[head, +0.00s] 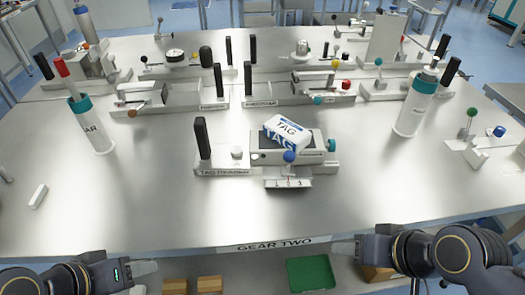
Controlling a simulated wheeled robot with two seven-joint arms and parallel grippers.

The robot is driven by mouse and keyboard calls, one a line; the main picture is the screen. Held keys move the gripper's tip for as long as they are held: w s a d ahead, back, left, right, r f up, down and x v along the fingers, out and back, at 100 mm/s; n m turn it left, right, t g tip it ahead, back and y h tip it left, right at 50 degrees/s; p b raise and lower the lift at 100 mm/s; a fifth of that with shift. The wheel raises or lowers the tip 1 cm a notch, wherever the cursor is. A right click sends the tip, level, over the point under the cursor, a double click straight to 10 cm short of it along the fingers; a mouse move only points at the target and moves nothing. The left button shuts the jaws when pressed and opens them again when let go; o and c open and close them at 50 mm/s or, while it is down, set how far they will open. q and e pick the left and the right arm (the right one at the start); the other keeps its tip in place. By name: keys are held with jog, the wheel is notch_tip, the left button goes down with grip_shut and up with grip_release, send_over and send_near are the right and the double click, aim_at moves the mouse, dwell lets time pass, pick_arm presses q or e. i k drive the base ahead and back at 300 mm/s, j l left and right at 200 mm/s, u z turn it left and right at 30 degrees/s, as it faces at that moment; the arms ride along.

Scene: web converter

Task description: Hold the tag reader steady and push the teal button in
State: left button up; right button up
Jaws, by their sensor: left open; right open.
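The tag reader (222,171) is a grey fixture in the middle of the bench, with its name on the front plate. A black upright handle (202,140) stands at its left end. A white block marked TAG (287,131) rests tilted on top of its body. The teal button (331,145) sticks out at the right side of the body. A blue ball knob (289,156) is at its front, above a small numbered scale. My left gripper (148,278) is open and empty at the lower left, below the bench's front edge. My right gripper (350,258) is open and empty at the lower right, apart from the reader.
A teal-banded bottle stands on each side, left (96,135) and right (412,108). Several other fixtures line the back. A small white block (39,196) lies at left. The bench front (150,215) is mostly clear. A green tray (310,273) is below the front edge.

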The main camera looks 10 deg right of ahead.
aim_at(330, 145)
jog(key=l+u, duration=0.1)
jog(key=l, duration=0.3)
jog(key=k+l+u, duration=0.1)
jog(key=l, duration=0.35)
jog(key=k+l+u, duration=0.1)
jog(key=l, duration=0.3)
jog(key=k+l+u, duration=0.1)
jog(key=l, duration=0.3)
jog(key=k+l+u, duration=0.1)
jog(key=l, duration=0.3)
